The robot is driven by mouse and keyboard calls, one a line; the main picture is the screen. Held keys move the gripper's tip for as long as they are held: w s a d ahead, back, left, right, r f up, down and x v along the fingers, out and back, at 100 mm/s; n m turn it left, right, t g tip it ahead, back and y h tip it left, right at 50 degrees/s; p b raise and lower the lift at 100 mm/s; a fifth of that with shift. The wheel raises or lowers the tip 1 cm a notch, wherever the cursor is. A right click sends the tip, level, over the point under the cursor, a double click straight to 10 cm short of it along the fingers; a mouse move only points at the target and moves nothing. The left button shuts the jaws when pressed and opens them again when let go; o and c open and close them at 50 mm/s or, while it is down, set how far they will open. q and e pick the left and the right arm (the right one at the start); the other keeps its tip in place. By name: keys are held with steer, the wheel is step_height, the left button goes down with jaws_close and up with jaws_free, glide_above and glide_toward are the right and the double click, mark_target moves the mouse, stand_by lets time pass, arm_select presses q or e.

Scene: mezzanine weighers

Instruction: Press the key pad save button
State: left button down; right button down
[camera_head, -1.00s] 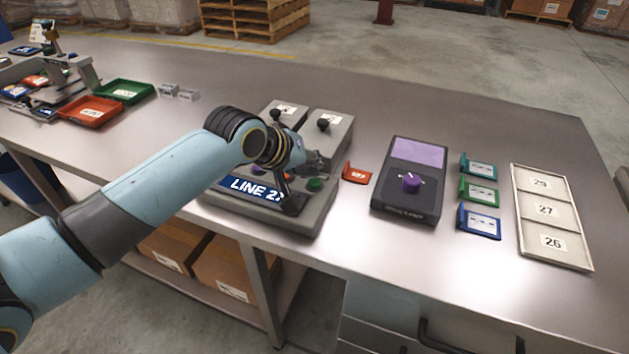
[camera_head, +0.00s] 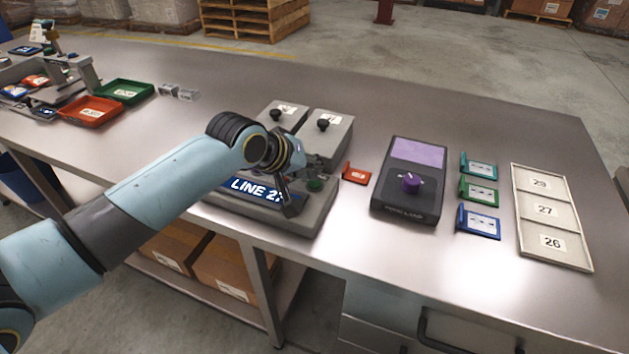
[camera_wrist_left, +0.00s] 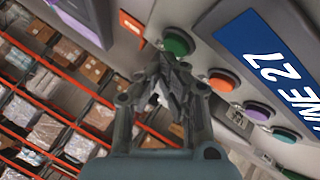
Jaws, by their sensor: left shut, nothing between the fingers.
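The grey key pad (camera_head: 318,218) stands near the front edge of the bench, with a blue "LINE 27" label (camera_head: 248,187) partly covered by my arm. My left gripper (camera_head: 290,207) is shut and empty, low over the pad's right part. A green button (camera_head: 315,185) shows just right of it. In the left wrist view the green button (camera_wrist_left: 178,42) is just beyond the closed fingertips (camera_wrist_left: 165,72), and an orange button (camera_wrist_left: 222,81), a purple button (camera_wrist_left: 258,112) and a teal button (camera_wrist_left: 285,135) run in a row. I cannot read which is save. My right gripper is out of view.
Two grey boxes with black knobs (camera_head: 323,124) stand behind the pad. The bench front right is clear.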

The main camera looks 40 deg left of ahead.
arm_select(q)
steer(key=shift+f, duration=0.45)
stand_by(0.6)
steer(key=shift+r, duration=0.1)
steer(key=shift+r+p, duration=0.75)
steer(key=shift+p, duration=0.3)
step_height(320, 180, up, 5)
steer(key=p, duration=0.5)
steer(key=shift+r+p, duration=0.1)
steer(key=shift+p, duration=0.3)
